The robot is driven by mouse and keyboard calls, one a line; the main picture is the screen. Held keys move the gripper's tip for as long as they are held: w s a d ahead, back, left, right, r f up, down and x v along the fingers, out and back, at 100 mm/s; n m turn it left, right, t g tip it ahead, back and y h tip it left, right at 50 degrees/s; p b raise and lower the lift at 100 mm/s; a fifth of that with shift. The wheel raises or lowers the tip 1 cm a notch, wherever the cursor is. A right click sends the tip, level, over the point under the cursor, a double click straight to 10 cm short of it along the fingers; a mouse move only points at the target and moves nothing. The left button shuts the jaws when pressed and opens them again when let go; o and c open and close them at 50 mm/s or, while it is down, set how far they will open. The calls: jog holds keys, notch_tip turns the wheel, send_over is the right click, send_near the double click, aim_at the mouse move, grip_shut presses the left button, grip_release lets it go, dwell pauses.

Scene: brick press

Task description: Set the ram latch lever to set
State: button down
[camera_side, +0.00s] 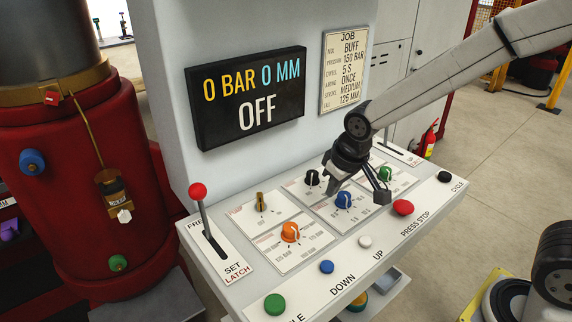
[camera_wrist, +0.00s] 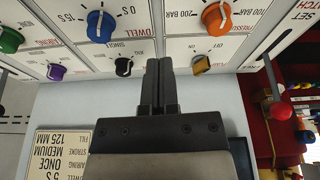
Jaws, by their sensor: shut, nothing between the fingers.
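The ram latch lever (camera_side: 204,211) has a red ball knob and stands in a dark slot at the left end of the panel. It leans toward the back, and its foot is near the FREE end of the slot. The SET LATCH label (camera_side: 238,271) is at the front end. The lever's red ball (camera_wrist: 280,111) also shows at the right of the wrist view. My gripper (camera_side: 329,190) is above the panel's middle, well right of the lever and apart from it. Its fingers (camera_wrist: 159,62) are together and empty, between the black and yellow knobs in the wrist view.
Push buttons line the front edge, with a red stop button (camera_side: 403,207). A display (camera_side: 247,98) reads 0 BAR 0 MM OFF. A red tank (camera_side: 75,200) stands left.

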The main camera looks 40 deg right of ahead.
jog(key=w+a+r+t, duration=0.1)
jog(key=w+a+r, duration=0.5)
jog(key=w+a, duration=0.55)
notch_tip(320, 180, up, 6)
jog(key=n+t, duration=0.1)
send_over(203, 211)
jog(key=w, duration=0.3)
jog(key=shift+s+a+r, duration=0.1)
jog(key=shift+s+a, duration=0.05)
jog(key=shift+a, duration=0.1)
notch_tip(203, 211, down, 9)
jog(key=shift+w+f, duration=0.2)
jog(key=shift+w, duration=0.2)
dwell(0.3)
dwell(0.4)
jog(key=shift+s, duration=0.2)
